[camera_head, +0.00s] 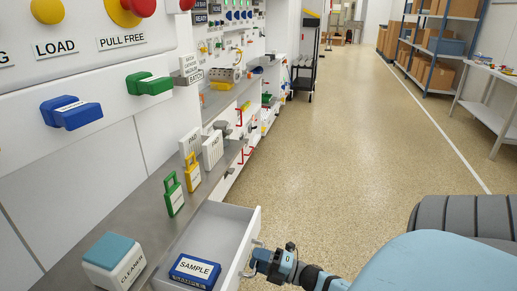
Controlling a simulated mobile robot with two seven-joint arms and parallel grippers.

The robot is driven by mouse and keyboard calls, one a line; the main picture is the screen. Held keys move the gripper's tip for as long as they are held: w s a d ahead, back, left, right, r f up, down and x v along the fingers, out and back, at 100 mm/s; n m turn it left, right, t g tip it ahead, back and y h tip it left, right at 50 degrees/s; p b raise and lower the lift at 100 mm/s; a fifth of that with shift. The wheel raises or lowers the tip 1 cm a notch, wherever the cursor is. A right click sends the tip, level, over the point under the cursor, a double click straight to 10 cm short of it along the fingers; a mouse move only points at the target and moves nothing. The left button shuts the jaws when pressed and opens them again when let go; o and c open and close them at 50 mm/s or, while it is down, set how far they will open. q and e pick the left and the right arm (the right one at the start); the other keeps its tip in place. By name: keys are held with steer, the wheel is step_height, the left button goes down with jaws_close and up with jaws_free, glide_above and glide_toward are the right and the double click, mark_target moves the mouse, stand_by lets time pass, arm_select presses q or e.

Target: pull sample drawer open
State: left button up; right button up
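The sample drawer (211,229) is a light grey drawer under the steel counter, standing out from the cabinet front with its inside showing. A blue block labelled SAMPLE (195,268) lies in it, near the bottom of the picture. My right gripper (255,262) is at the outer face of the drawer front and appears shut on the drawer handle (247,271), a small grey bar. The fingertips are small and partly merge with the handle. My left gripper is not in view.
More handles line the cabinets beyond. The floor (330,150) to the right is clear. Shelves with boxes stand far right.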

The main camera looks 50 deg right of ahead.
steer(key=shift+s, duration=0.1)
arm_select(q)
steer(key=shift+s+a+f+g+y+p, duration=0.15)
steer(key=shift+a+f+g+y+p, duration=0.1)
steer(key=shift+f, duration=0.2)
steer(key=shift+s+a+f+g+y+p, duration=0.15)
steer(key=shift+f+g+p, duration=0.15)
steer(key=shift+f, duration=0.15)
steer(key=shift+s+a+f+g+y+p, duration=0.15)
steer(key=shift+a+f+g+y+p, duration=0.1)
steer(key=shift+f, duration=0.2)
arm_select(e)
steer(key=v, duration=1.3)
steer(key=shift+s+d, duration=0.2)
steer(key=shift+s, duration=0.1)
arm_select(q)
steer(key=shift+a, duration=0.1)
arm_select(e)
steer(key=shift+r, duration=0.15)
